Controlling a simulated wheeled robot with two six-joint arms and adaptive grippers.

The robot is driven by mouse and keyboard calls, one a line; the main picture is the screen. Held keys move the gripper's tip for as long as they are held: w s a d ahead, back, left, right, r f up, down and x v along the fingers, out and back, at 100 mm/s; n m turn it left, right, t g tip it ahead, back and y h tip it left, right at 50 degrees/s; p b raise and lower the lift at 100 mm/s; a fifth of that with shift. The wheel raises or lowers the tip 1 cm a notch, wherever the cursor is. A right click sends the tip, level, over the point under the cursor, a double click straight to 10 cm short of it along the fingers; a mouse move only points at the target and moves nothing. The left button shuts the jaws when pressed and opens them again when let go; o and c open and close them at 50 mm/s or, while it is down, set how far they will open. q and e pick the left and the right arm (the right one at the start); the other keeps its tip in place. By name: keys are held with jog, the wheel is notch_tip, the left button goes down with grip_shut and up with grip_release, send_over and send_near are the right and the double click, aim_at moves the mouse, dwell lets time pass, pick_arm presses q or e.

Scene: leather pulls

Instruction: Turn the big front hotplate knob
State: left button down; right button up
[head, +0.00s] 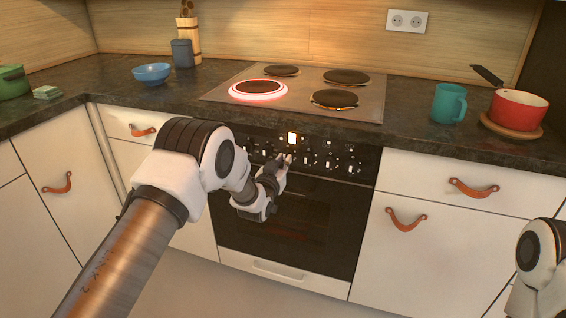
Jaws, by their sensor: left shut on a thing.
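My left gripper (286,162) is at the black oven control panel (325,150), its fingers shut on a knob in the middle of the row. My fingers hide most of that knob, so its pointer cannot be read. Several other small knobs with white marks sit on both sides of it. The large front left hotplate (258,89) has a bright red glowing ring. A warm light (292,138) is lit on the panel just above my fingertips. My right gripper is not in view; only part of my right arm shows at the lower right.
The front right hotplate (334,99) and the back hotplates are dark. A red pot (518,108) on a wooden board and a teal mug (449,103) stand right of the cooktop. A blue bowl (152,74) stands left.

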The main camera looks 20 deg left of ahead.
pick_arm(q)
jog(key=shift+f, duration=0.1)
dwell(0.3)
jog(key=c, duration=1.2)
grip_release()
jog(key=shift+s, duration=0.1)
jog(key=s, duration=1.2)
jog(key=shift+a, duration=0.2)
